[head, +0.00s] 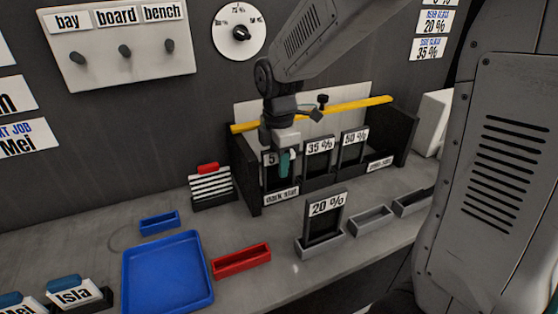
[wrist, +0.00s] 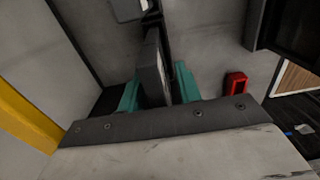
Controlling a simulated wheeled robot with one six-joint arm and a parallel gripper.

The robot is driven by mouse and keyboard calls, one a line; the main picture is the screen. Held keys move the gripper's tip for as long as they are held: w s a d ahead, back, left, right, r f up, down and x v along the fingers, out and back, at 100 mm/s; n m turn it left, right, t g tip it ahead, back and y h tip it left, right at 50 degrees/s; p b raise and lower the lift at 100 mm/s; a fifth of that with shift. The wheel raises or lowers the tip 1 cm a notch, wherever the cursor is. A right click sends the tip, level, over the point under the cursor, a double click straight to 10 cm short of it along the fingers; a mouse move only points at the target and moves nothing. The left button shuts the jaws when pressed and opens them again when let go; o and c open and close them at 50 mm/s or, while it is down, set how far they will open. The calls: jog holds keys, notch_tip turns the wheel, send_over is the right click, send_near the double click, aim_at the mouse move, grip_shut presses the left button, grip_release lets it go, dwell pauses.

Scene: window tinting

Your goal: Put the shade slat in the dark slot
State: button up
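The rack (head: 248,180) stands on the bench, with a "dark slot" label (head: 281,196) low on its left compartment. A dark slat whose label begins with 5 (head: 269,159) stands upright in that compartment, partly hidden by my gripper. My gripper (head: 286,162) is down at this slat with its teal fingers. In the wrist view, the gripper (wrist: 160,90) has one finger on each side of a thin dark slat (wrist: 152,72). I cannot tell whether both fingers press on it. Slats marked 35 % (head: 318,148) and 50 % (head: 354,140) stand to the right.
A 20 % slat (head: 325,208) stands in a grey holder in front. A yellow bar (head: 350,108) runs across above the rack. A striped stack (head: 211,187), blue tray (head: 135,278), red tray (head: 241,262) and empty grey trays (head: 370,221) lie nearby.

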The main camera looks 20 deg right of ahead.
jog(key=shift+r, duration=0.15)
notch_tip(320, 180, up, 12)
jog(key=shift+f, duration=0.1)
jog(key=shift+s+r, duration=0.2)
jog(key=s+d+f+m, duration=0.1)
jog(key=s+m, duration=0.8)
jog(key=s, duration=0.2)
jog(key=s+d+f+m+t, duration=0.1)
jog(key=s+d+f+m, duration=0.1)
jog(key=s+m, duration=0.7)
jog(key=s, duration=0.3)
jog(key=shift+s, duration=0.3)
